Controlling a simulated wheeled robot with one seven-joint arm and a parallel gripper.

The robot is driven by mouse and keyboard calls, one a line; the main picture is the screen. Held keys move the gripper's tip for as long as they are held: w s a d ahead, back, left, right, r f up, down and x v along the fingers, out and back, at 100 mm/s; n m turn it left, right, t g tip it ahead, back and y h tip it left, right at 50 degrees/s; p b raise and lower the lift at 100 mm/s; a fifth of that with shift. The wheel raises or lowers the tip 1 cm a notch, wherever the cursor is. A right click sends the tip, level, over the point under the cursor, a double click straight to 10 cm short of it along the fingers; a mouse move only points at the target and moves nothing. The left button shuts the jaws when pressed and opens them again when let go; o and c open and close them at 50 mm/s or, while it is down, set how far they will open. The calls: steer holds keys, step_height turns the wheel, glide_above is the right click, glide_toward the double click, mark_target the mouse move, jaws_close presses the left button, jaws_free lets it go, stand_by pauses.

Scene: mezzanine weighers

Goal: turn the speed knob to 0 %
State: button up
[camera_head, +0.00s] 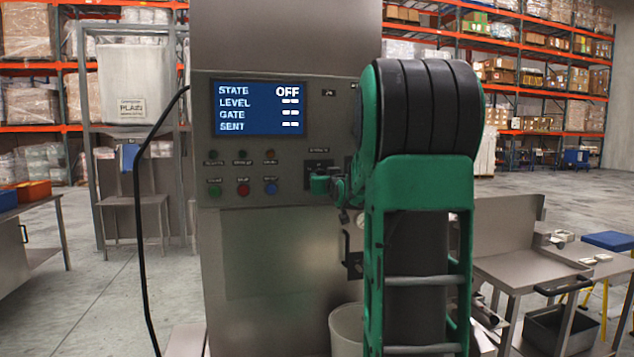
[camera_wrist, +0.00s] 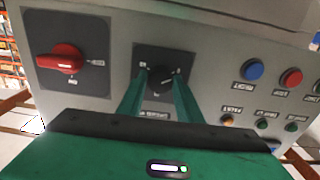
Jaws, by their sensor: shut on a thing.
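A black rotary knob (camera_wrist: 160,80) sits on a dark square plate in the wrist view. Its plate (camera_head: 318,164) shows in the head view, right of the button rows. The markings around the knob are too small to read, so its setting cannot be told. My gripper (camera_wrist: 162,78) has one green finger on each side of the knob and is shut on it. In the head view my gripper (camera_head: 332,186) is at the panel, and it and my arm hide the knob.
A red rotary switch (camera_wrist: 61,59) is beside the knob's plate. Push buttons and lamps (camera_head: 242,188) lie on the other side. The blue screen (camera_head: 258,107) reads STATE OFF with dashes. A black cable (camera_head: 139,200) hangs left of the cabinet; a steel bench (camera_head: 515,268) stands right.

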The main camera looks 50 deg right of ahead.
steer(key=shift+w+a+r, duration=0.15)
steer(key=shift+w+a, duration=0.1)
steer(key=shift+a, duration=0.05)
steer(key=o, duration=1)
steer(key=shift+s+d, duration=0.1)
steer(key=shift+d, duration=0.05)
steer(key=v, duration=1)
steer(key=shift+s+a, duration=0.25)
steer(key=s+a+f+g+y, duration=0.35)
steer(key=a+f, duration=0.35)
steer(key=f, duration=0.3)
steer(key=s+a+f+g+y, duration=0.35)
steer(key=s+a+f, duration=0.2)
steer(key=f, duration=0.55)
steer(key=s+a+f+g+y, duration=0.1)
steer(key=s+a+f+g, duration=0.1)
steer(key=s+a, duration=0.2)
steer(key=s+a+f+g+y, duration=0.1)
steer(key=s+a+f+g, duration=0.2)
steer(key=s, duration=0.5)
steer(key=s+a+f+g, duration=0.3)
steer(key=s+a, duration=0.2)
steer(key=s, duration=0.2)
steer(key=shift+a+f+y, duration=0.1)
steer(key=shift+a+y, duration=0.25)
steer(key=shift+y, duration=0.05)
